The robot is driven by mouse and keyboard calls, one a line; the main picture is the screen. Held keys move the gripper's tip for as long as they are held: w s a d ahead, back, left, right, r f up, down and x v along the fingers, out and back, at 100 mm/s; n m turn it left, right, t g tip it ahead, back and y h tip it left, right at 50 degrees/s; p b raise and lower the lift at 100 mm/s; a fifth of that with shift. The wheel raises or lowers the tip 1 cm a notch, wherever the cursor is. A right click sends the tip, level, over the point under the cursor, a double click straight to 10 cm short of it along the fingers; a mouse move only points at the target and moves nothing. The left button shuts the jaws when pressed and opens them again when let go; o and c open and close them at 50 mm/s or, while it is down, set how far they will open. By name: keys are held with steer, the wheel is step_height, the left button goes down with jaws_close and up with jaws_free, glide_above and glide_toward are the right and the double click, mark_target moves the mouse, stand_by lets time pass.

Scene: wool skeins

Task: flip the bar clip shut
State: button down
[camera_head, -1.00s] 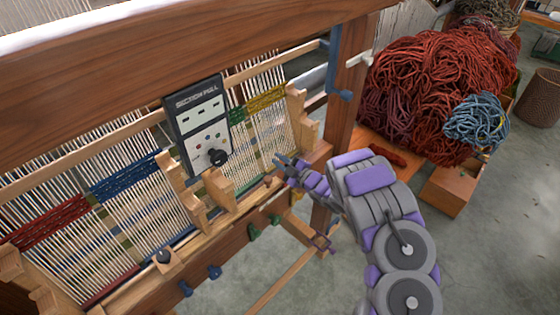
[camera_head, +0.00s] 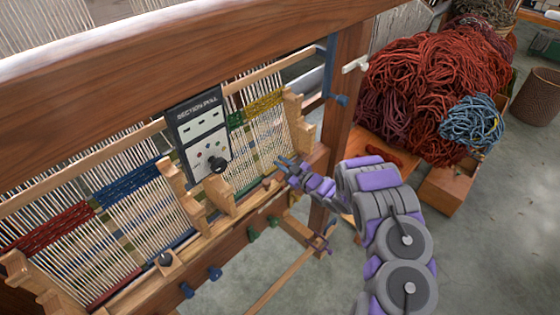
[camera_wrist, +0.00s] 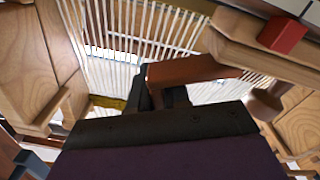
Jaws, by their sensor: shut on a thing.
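The bar clip appears as a reddish-brown bar (camera_wrist: 190,69) at my fingertips in the wrist view, in front of the pale warp threads. My gripper (camera_wrist: 158,94) is shut on its near end, and the dark fingers hide part of it. In the head view my gripper (camera_head: 284,167) is at the right end of the loom's front beam, beside the yellow and green woven section. The clip is too small and covered there to make out its angle.
The loom's front beam (camera_head: 130,285) carries wooden posts and blue and green pegs. A loom upright (camera_head: 341,130) is close on the right. A red wool heap (camera_head: 425,85) lies behind my arm.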

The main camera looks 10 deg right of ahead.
steer(key=shift+w+d+f+m+p, duration=0.2)
steer(key=shift+f+m+p, duration=0.1)
steer(key=shift+m, duration=0.55)
steer(key=shift+w+d+f+m+p, duration=0.15)
steer(key=shift+d+f+m+p, duration=0.15)
steer(key=shift+m, duration=0.5)
steer(key=shift+w+d+f+m+p, duration=0.2)
steer(key=shift+m+p, duration=0.1)
steer(key=shift+m, duration=0.55)
steer(key=c, duration=1.2)
jaws_free()
steer(key=shift+f, duration=0.1)
steer(key=shift+s, duration=0.15)
steer(key=v, duration=1.7)
steer(key=shift+d+p, duration=0.15)
steer(key=shift+p, duration=0.2)
